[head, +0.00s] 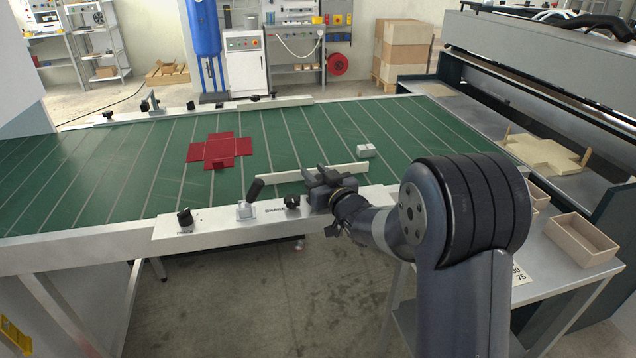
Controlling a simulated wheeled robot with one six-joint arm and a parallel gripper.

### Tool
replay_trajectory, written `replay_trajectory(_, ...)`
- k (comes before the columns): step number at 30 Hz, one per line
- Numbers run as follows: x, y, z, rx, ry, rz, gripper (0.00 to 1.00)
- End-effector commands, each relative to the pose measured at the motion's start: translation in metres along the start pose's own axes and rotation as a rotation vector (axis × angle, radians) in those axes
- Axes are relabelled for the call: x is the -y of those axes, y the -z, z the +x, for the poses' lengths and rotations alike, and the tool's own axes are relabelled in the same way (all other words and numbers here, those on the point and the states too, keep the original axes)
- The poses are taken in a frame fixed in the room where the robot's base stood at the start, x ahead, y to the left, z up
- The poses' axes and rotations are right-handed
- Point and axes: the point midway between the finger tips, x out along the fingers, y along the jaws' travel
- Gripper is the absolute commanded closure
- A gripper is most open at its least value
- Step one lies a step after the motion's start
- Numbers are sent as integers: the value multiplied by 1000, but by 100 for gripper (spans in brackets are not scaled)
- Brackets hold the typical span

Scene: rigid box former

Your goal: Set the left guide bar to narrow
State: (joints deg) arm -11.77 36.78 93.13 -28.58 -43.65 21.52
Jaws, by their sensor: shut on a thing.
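A pale, low guide bar (290,175) runs along the near side of the green belt. My gripper (322,180) is at this bar, above the near rail, right of a black knob. Its dark jaws are shut on a part at the bar, and they hide what they hold. A second pale rail (240,104) with black knobs lies along the belt's far side. I cannot tell from the picture which bar is called left, nor read any width setting.
The near rail (220,228) carries a black knob (185,217), a tilted black-handled lever (254,190) and another knob (292,202). A red cross-shaped blank (220,150) and a small white box (366,150) lie on the green belt (130,180). An open tray (580,240) stands right.

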Motion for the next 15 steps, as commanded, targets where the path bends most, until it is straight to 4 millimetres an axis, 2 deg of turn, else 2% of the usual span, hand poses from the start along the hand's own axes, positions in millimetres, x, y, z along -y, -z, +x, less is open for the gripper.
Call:
replay_trajectory(8, -1, 1, 2, -1, -1, 0, 100)
replay_trajectory(9, -1, 1, 2, -1, -1, 0, 66)
replay_trajectory(15, 0, 1, 1, 0, -1, 0, 50)
